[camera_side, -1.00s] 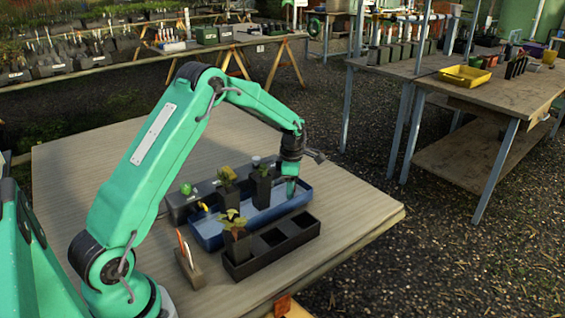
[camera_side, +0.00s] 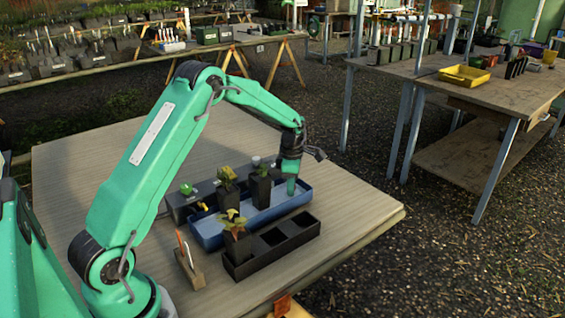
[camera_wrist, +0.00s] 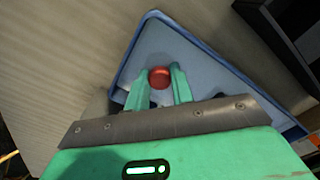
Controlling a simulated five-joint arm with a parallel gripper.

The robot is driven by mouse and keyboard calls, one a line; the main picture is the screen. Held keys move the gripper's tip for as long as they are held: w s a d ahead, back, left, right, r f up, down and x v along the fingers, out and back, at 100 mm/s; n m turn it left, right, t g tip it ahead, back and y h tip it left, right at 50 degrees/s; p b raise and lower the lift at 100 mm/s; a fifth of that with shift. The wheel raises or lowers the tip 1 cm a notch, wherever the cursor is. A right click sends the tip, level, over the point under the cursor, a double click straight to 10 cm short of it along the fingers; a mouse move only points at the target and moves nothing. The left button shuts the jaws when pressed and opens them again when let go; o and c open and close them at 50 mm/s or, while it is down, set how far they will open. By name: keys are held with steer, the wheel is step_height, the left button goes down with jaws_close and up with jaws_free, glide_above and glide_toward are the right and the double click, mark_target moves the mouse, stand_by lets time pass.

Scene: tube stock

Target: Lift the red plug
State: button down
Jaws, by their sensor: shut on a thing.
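The red plug (camera_wrist: 160,77) shows as a round, shiny red top between the two green fingers of my gripper (camera_wrist: 161,80) in the wrist view. My gripper is shut on it. In the side view my gripper (camera_side: 291,188) points down into the right end of the blue tray (camera_side: 209,234), and the plug is hidden there by the fingers. The tray also shows in the wrist view (camera_wrist: 188,50), with its pale floor under the plug. I cannot tell whether the plug touches the tray floor.
A black tray (camera_side: 290,246) with square cells stands in front of the blue tray, a potted plant (camera_side: 238,240) at its left end. Two more potted plants (camera_side: 261,187) stand in the blue tray, left of my gripper. A small holder (camera_side: 189,272) stands nearer my base. The wooden table is clear at the back.

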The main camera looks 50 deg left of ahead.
steer(key=shift+r, duration=0.45)
steer(key=r, duration=0.1)
steer(key=d+r, duration=0.1)
steer(key=r, duration=0.1)
steer(key=shift+s+r, duration=0.1)
steer(key=s+d+r, duration=0.3)
steer(key=d+r, duration=0.3)
steer(key=d, duration=0.4)
steer(key=shift+d+r, duration=0.15)
steer(key=shift+w, duration=0.1)
